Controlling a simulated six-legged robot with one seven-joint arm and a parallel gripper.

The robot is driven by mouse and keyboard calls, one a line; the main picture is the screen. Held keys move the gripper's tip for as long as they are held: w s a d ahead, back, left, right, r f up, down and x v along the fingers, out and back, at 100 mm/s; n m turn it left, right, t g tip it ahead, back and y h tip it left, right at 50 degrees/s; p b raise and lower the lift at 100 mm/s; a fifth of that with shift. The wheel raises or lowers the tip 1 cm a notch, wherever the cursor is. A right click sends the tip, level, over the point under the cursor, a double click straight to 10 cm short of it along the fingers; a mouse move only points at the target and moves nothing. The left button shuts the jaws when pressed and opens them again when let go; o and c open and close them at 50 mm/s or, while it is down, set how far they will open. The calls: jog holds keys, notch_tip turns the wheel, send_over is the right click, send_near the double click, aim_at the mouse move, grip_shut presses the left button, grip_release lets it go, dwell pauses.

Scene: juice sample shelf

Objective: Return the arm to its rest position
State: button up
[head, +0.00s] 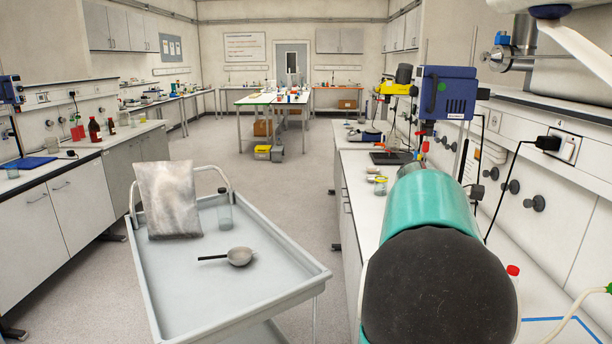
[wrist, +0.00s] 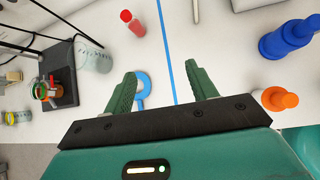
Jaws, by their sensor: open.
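My gripper (wrist: 167,80) shows in the wrist view with its two green fingers spread wide apart and nothing between them. It is over a white bench top (wrist: 215,50). A blue ring-shaped item (wrist: 142,90) lies on the bench, seen beside the left finger. In the head view my teal arm with its dark rounded end reaches over the right-hand bench and hides part of it. The gripper itself does not show there.
A red-capped item (wrist: 131,21), an orange item (wrist: 280,99), blue items (wrist: 286,39) and a glass beaker (wrist: 93,55) surround the gripper. A blue-headed stirrer (head: 447,93) stands beyond my arm. A grey cart (head: 275,292) stands left, with floor between it and the bench.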

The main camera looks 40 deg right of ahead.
jog(key=w+a+f+m+t+y, duration=0.1)
jog(key=w+a+m+t, duration=0.15)
jog(key=w+a, duration=0.7)
jog(key=w+a+m+t+y, duration=0.15)
jog(key=a+t, duration=0.25)
jog(key=a, duration=1.3)
jog(key=s+a+f+m+t+y, duration=0.1)
jog(key=a+f, duration=0.1)
jog(key=a, duration=0.6)
jog(key=s+a+f+m+t+y, duration=0.1)
jog(key=s+a+m+y, duration=0.1)
jog(key=a, duration=0.7)
jog(key=s+a+f+m+t+y, duration=0.1)
jog(key=a+f+m, duration=0.1)
jog(key=a, duration=0.6)
jog(key=shift+s+a+f+t, duration=0.3)
jog(key=shift+s+f+t, duration=0.05)
jog(key=shift+y, duration=0.25)
jog(key=c, duration=0.5)
jog(key=shift+o, duration=0.2)
jog(key=shift+d, duration=0.1)
jog(key=shift+d+m, duration=0.1)
jog(key=shift+m, duration=0.2)
